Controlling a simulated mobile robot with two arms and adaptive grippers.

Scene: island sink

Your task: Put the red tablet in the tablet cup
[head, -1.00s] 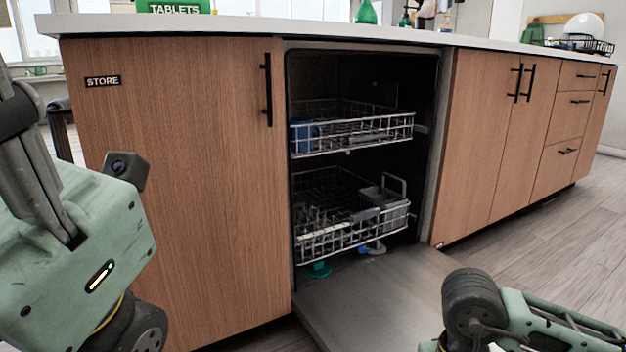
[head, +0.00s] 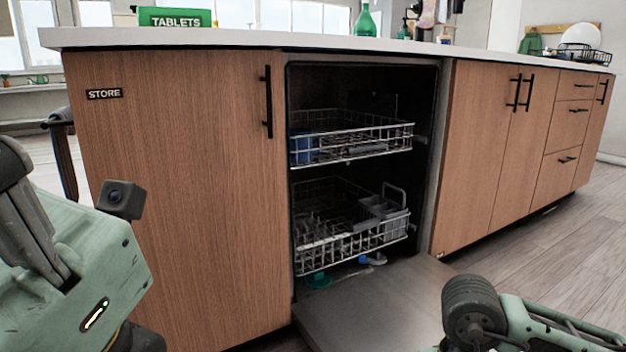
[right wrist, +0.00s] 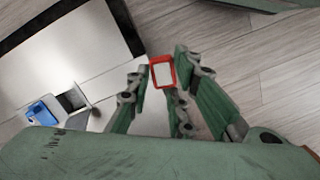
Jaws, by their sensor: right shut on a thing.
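The red tablet (right wrist: 162,72), a small red-edged block with a white face, is held between the fingertips of my right gripper (right wrist: 161,78), which is shut on it. My left gripper's fingers are out of view.
A blue piece (right wrist: 41,112) lies beside the red-edged square. The dishwasher's upper rack (head: 350,140) and lower rack (head: 350,225) are inside the cavity. A green TABLETS box (head: 176,17) stands on the counter (head: 250,38). Floor is clear at the right.

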